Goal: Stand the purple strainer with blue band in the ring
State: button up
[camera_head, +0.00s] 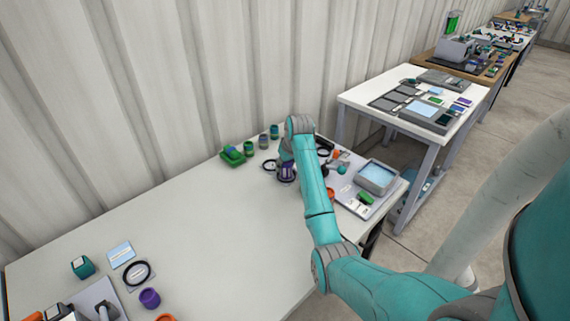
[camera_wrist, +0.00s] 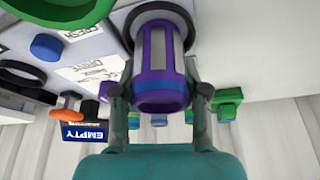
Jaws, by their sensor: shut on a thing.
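The purple strainer (camera_wrist: 158,88) has pale side panels and a blue band near its end closest to the wrist camera. My gripper (camera_wrist: 158,72) is shut on it, one finger on each side. In the wrist view its far end meets a dark grey ring (camera_wrist: 183,14); I cannot tell whether this is a seat or part of the strainer. In the head view the strainer (camera_head: 287,174) looks roughly upright at the table's far side, below my gripper (camera_head: 286,162), partly hidden by my arm. A black ring (camera_head: 268,165) lies just left of it.
Green and grey-blue small containers (camera_head: 233,155) stand left of the strainer near the wall. A grey panel with a light-blue-topped box (camera_head: 377,177) is to the right. Another black ring (camera_head: 137,273) lies at the front left, near a purple cup (camera_head: 150,298). The table's middle is clear.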

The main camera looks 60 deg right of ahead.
jog(key=o, duration=1.2)
jog(key=v, duration=1.2)
jog(key=shift+s, duration=0.1)
